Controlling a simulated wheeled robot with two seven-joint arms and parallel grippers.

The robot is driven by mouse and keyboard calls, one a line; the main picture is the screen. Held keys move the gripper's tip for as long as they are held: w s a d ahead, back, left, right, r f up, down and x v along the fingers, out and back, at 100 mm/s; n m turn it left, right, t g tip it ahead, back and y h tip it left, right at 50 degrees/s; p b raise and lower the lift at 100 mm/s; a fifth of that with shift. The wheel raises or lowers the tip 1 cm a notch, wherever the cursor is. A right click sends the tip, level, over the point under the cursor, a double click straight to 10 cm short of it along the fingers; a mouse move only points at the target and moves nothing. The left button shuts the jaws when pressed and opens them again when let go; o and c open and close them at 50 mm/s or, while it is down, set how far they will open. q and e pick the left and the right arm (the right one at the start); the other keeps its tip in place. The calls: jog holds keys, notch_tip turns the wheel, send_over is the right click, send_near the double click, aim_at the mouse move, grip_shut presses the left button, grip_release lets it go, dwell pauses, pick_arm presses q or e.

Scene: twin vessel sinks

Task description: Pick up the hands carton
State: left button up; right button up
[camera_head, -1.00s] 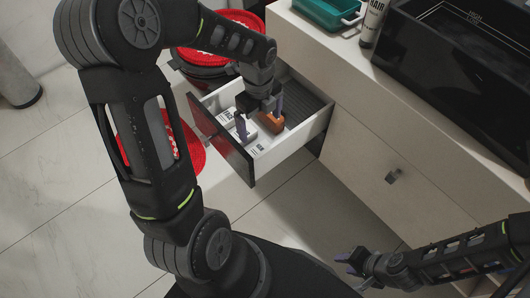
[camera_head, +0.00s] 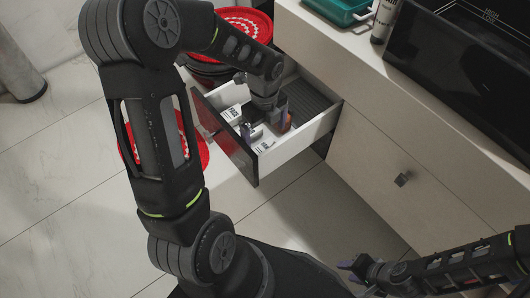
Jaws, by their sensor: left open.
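White cartons with dark lettering lie in the open drawer (camera_head: 290,150). One carton (camera_head: 231,114) is at the drawer's left side, and another (camera_head: 263,146) is near its front. The lettering is too small to tell surely which is the hands carton. My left gripper (camera_head: 264,119) points down into the drawer with its purple-tipped fingers apart, over the cartons. Its body hides part of the drawer's contents, and I cannot tell whether a finger touches a carton. My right gripper (camera_head: 353,273) is away at the bottom, its fingers apart and empty.
Red-topped round containers (camera_head: 243,22) stand behind the drawer. A teal tray (camera_head: 340,10), a tube (camera_head: 386,18) and a black sink (camera_head: 460,70) are on the counter. Tiled floor lies open in front.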

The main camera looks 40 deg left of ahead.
aim_at(265, 149)
pick_arm(q)
jog(key=shift+f, duration=1.35)
notch_tip(265, 149, down, 5)
jog(key=b, duration=0.2)
jog(key=shift+d+f+b, duration=0.1)
jog(key=shift+b, duration=0.2)
jog(key=shift+c, duration=0.6)
jog(key=c, duration=1.4)
